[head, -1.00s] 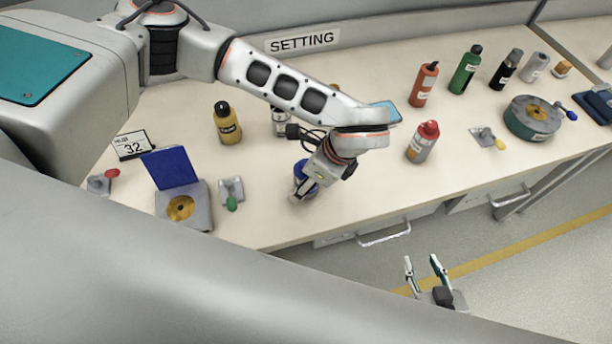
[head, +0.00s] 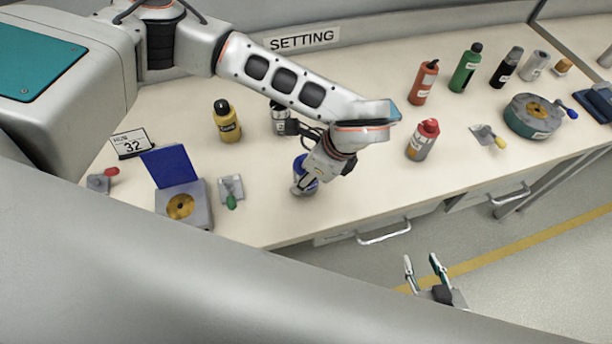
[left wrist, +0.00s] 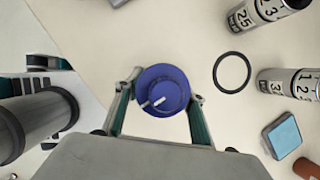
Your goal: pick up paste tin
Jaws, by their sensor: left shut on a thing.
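The paste tin looks to be the short round blue tin (head: 302,166) near the front edge of the bench, partly hidden by my left gripper (head: 304,188) in the head view. In the left wrist view the blue tin (left wrist: 162,88) has a darker blue lid with a small white mark. My left gripper (left wrist: 165,92) has one finger on each side of it and is shut on it. The tin looks upright, at or very near the bench top. My right gripper (head: 421,265) is open and empty, low over the floor in front of the bench.
A yellow bottle (head: 227,122) and a grey box with a raised blue lid (head: 172,168) stand left of the tin. A red-capped bottle (head: 422,140) stands right. A black ring (left wrist: 231,72) and number-marked cylinders (left wrist: 290,84) lie near the tin.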

